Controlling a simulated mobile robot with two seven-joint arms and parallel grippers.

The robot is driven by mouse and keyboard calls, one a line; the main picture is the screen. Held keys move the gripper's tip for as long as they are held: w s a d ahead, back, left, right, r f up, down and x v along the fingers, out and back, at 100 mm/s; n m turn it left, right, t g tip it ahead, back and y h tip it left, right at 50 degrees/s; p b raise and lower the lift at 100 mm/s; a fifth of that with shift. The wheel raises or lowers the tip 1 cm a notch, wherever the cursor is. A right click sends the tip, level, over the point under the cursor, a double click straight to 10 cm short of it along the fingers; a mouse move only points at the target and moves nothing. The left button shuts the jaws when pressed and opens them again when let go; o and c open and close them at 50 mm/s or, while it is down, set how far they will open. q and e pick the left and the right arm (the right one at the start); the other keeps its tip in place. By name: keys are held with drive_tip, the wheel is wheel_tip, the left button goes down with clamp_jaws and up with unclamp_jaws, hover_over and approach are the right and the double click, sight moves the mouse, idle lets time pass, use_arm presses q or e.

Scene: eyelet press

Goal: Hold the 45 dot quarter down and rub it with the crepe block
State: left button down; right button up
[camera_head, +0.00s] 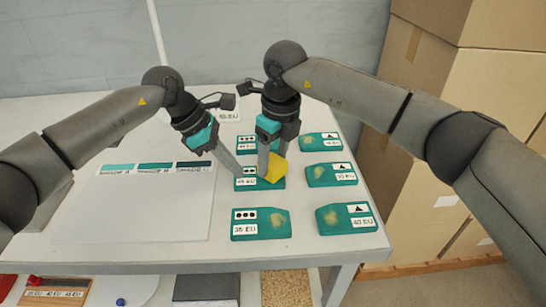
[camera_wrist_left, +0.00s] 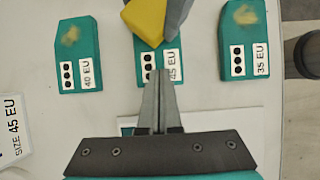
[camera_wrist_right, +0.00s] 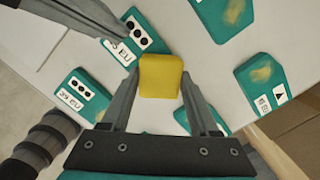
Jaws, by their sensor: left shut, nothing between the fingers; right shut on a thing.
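The 45 dot quarter (camera_head: 277,184) is a teal piece with a three-dot mark and a "45 EU" label, lying flat in the middle of the left column of quarters. My left gripper (camera_head: 239,175) is shut and empty, its tips down at the label end of this quarter; in the left wrist view (camera_wrist_left: 161,76) they overlap the label's edge. My right gripper (camera_wrist_right: 161,78) is shut on the yellow crepe block (camera_wrist_right: 160,77), which is at the quarter's other end, tilted in the head view (camera_head: 275,169). The block hides the quarter's worn patch. Whether it touches is unclear.
The 40 dot quarter (camera_head: 246,146) lies behind and the 35 dot quarter (camera_head: 272,231) in front. Several triangle quarters (camera_head: 347,226) line the right edge. A white shade board (camera_head: 140,215) is at left. A size 45 EU card (camera_wrist_left: 12,140) stands at the back. Boxes (camera_head: 440,140) are right of the table.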

use_arm(q)
drive_tip(key=shift+s+a+f, duration=0.15)
drive_tip(key=shift+f, duration=0.2)
use_arm(e)
drive_tip(key=shift+d+f, duration=0.1)
drive_tip(key=shift+d, duration=0.85)
drive_tip(key=shift+a, duration=1.45)
drive_tip(key=shift+d, duration=1.6)
drive_tip(key=a, duration=0.3)
drive_tip(key=shift+a, duration=0.25)
drive_tip(key=shift+r, duration=4.15)
use_arm(q)
drive_tip(key=shift+r, duration=0.1)
